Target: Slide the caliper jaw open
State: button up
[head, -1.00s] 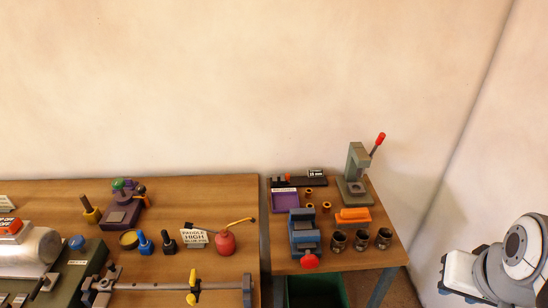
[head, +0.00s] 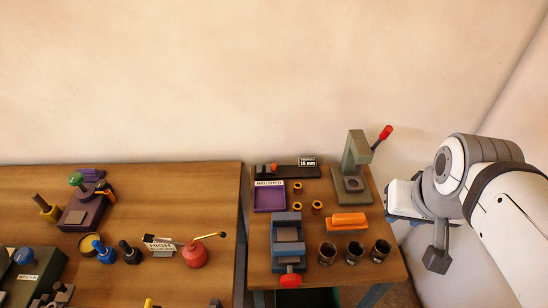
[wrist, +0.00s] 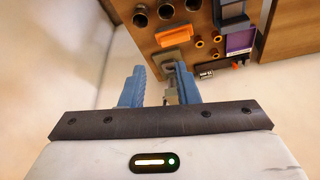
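The caliper appears to be the dark flat bar (head: 290,172) at the back of the right-hand table, with a small red-orange piece on it and a "15 mm" label (head: 308,161) beside it. It shows small in the wrist view (wrist: 238,64), near the table's far edge. Its jaw gap is too small to make out. My gripper (wrist: 160,76) has two blue fingers standing apart with nothing between them. It is off the table's right side, well away from the bar.
A grey press (head: 352,165) with a red-knobbed lever stands between my arm and the bar. A purple tray (head: 269,197), a blue vise (head: 287,240), an orange block (head: 346,221) and dark cups (head: 353,252) occupy the table. A gap separates it from the left bench (head: 180,190).

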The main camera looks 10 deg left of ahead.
jog(key=w+a+f+n+g+h+b, duration=0.1)
jog(key=w+a+f+n+h+b, duration=0.15)
jog(key=w+n, duration=0.35)
jog(key=w+a+f+n+h+b, duration=0.1)
jog(key=w+f+n+b, duration=0.25)
jog(key=w, duration=0.35)
jog(key=n+t+h+b, duration=0.3)
jog(key=n+t+b, duration=0.7)
jog(key=n, duration=1)
send_near(273, 165)
jog(key=shift+w+d+r+g, duration=0.1)
jog(key=shift+w+d+g, duration=0.15)
jog(key=shift+w+g, duration=0.5)
jog(key=shift+w, duration=0.25)
jog(key=x, duration=0.7)
jog(key=shift+d, duration=0.1)
